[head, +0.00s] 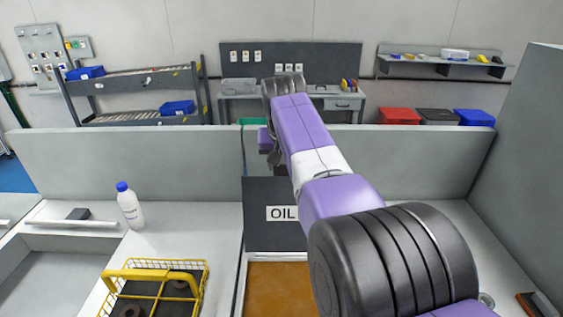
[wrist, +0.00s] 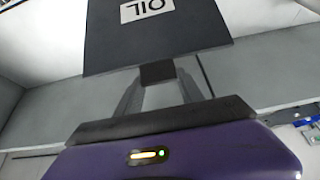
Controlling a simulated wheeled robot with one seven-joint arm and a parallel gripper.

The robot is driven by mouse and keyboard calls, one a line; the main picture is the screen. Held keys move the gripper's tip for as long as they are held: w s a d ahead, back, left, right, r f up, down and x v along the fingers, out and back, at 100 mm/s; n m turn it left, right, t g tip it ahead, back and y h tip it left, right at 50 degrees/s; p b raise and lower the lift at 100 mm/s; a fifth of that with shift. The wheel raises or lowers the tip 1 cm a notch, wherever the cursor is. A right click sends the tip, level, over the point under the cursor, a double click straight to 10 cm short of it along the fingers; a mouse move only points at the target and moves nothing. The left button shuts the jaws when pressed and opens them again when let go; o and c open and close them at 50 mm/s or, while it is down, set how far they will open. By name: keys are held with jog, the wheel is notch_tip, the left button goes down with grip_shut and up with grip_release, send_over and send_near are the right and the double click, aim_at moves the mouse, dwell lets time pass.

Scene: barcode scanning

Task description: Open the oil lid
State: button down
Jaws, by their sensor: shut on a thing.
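The oil lid is a dark grey square panel with a white OIL label (head: 281,213). In the head view the lid (head: 262,190) stands raised at the back of an opening that shows brown oil (head: 275,288). In the wrist view the lid (wrist: 200,40) fills the upper middle, with its label upside down. My gripper (wrist: 158,72) is shut on a small dark tab at the lid's edge. In the head view my arm hides part of the lid's right side, and the fingertips are hard to make out.
A yellow wire basket (head: 155,290) with dark parts stands left of the oil opening. A white bottle with a blue cap (head: 130,206) stands behind it. A low grey partition (head: 100,165) runs along the back. The counter between bottle and lid is clear.

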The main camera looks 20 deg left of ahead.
jog(key=c, duration=1.1)
grip_release()
jog(key=shift+w, duration=0.2)
jog(key=o, duration=0.4)
jog(key=shift+w+f, duration=0.1)
jog(key=shift+b+v, duration=1.3)
jog(key=shift+v, duration=2.65)
jog(key=shift+a, duration=0.1)
